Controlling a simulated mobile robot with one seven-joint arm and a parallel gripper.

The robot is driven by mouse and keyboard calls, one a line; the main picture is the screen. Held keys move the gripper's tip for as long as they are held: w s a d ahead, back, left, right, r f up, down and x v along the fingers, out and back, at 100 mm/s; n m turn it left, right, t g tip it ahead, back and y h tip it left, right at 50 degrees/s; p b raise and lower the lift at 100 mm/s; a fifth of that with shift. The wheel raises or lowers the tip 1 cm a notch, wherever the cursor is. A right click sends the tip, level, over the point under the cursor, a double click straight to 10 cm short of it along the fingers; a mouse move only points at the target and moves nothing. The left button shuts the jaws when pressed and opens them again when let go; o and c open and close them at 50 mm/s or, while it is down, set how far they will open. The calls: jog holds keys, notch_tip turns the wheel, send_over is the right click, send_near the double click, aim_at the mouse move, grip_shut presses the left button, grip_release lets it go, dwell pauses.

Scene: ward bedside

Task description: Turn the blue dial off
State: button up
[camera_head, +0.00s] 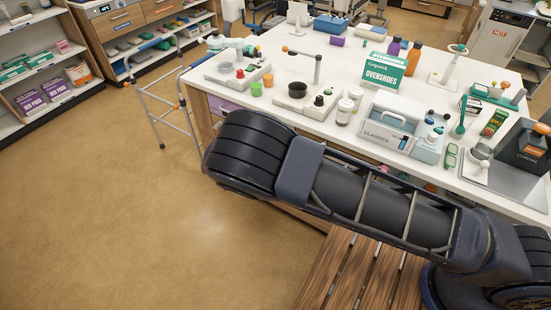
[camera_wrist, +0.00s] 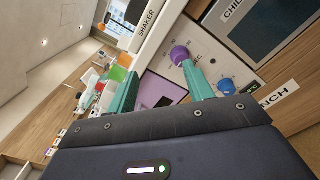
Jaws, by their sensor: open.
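The blue dial (camera_wrist: 226,87) is a round knob on a pale panel in the wrist view, right of my gripper's right finger. A purple dial (camera_wrist: 180,54) sits up and to the left of it on the same panel, close by the right fingertip. My gripper (camera_wrist: 160,72) shows two teal fingers spread apart with nothing held between them. A purple surface (camera_wrist: 158,92) shows in the gap behind them. The dial's pointer position is too small to read. I cannot make out this panel or my gripper in the head view.
A dark screen (camera_wrist: 270,28) is beside the dials, near a partly cut label starting "CHIL". A unit labelled SHAKER (camera_wrist: 146,24) is at the upper middle. In the head view, the white table (camera_head: 345,60) is crowded; the floor (camera_head: 110,200) at left is clear.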

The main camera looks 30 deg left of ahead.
notch_tip(320, 180, down, 20)
jog(key=w, duration=1.1)
jog(key=shift+f, duration=0.2)
jog(key=shift+s, duration=0.1)
jog(key=c, duration=1)
